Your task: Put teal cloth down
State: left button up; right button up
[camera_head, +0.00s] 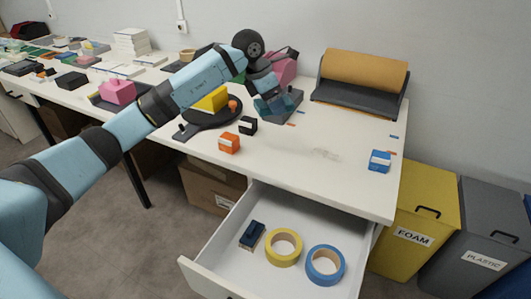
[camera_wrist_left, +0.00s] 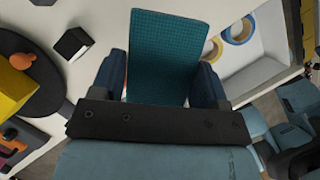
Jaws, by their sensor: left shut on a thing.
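The teal cloth (camera_wrist_left: 165,58) fills the middle of the left wrist view as a flat, textured rectangle. My left gripper (camera_wrist_left: 163,82) is shut on it, with one finger at each side. In the head view my left gripper (camera_head: 277,104) is over the back part of the white table (camera_head: 300,178), and the cloth is hard to make out between the fingers. A greyish smudge (camera_head: 318,154) marks the tabletop to the right of the gripper. My right gripper is not in view.
Orange (camera_head: 229,143), black (camera_head: 248,125) and blue (camera_head: 380,161) small boxes stand on the table. A brown roll on a dark holder (camera_head: 360,80) is at the back. The open drawer (camera_head: 225,268) holds tape rolls. The tabletop's middle right is clear.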

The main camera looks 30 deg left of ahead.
aim_at(275, 158)
pick_arm(q)
notch_tip(275, 158, down, 18)
jog(key=b, duration=0.2)
jog(key=shift+b, duration=0.35)
jog(key=o, duration=0.6)
jog(key=shift+o, duration=1.2)
jog(key=shift+f, duration=0.1)
jog(key=shift+d+f, duration=0.1)
jog(key=shift+r+p, duration=0.3)
jog(key=shift+r, duration=0.15)
jog(key=p+v, duration=0.1)
jog(key=v, duration=1.1)
jog(key=shift+p, duration=0.3)
